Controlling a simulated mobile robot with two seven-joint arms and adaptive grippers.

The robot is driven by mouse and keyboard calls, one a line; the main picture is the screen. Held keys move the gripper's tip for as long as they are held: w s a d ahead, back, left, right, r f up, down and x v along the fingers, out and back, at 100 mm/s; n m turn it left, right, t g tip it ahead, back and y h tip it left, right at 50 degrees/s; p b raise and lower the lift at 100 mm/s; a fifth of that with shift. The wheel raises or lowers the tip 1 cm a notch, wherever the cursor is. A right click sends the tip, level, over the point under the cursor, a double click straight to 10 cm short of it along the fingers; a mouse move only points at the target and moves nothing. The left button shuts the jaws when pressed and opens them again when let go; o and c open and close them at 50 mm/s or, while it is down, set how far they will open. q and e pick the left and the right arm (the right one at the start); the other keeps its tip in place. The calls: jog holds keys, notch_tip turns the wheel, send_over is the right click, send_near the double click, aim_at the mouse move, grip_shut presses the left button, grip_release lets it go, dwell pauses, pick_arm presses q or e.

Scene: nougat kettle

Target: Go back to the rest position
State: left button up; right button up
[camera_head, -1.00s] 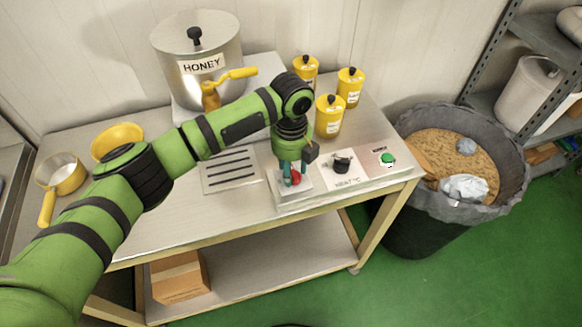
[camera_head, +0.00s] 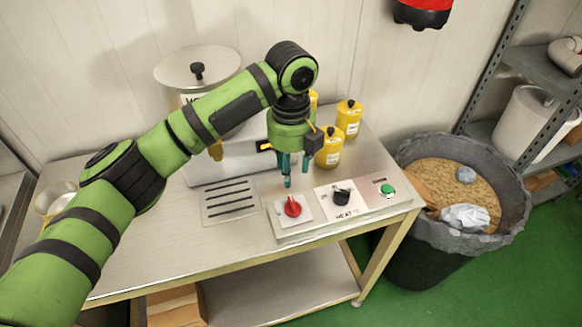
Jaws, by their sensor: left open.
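My left gripper (camera_head: 296,175) hangs with its teal fingers pointing down, open and empty. It is above and behind the red knob (camera_head: 292,206) on the control panel, apart from it. The black heat knob (camera_head: 342,196) and the green button (camera_head: 387,190) sit to the right of the red knob. My right gripper is not in the view.
Yellow canisters (camera_head: 348,117) stand behind the gripper on the steel table (camera_head: 150,250). A slotted plate (camera_head: 230,200) lies left of the panel. A large grey bin (camera_head: 415,155) stands right of the table, beside a metal shelf (camera_head: 535,65). A red-and-black object (camera_head: 424,14) is at the top.

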pick_arm(q)
jog(key=s+d+f+n+t+h, duration=0.15)
jog(key=s+f+n+h, duration=0.35)
jog(key=s+f+n, duration=0.75)
jog(key=s+a+f+n+t+y, duration=0.1)
jog(key=s+a+f+n+y, duration=0.25)
jog(key=s+a+n, duration=0.45)
jog(key=s+a+f+n+t+y, duration=0.15)
jog(key=s+a+f+n, duration=0.3)
jog(key=a+n, duration=0.7)
notch_tip(320, 180, down, 24)
jog(key=s+a+m+g+b, duration=0.1)
jog(key=s+m+g+b, duration=0.1)
jog(key=s+a+f+g+b, duration=0.1)
jog(key=s+a+f, duration=0.2)
jog(key=s+f, duration=1.2)
jog(key=shift+s+f, duration=0.25)
jog(key=shift+s, duration=0.1)
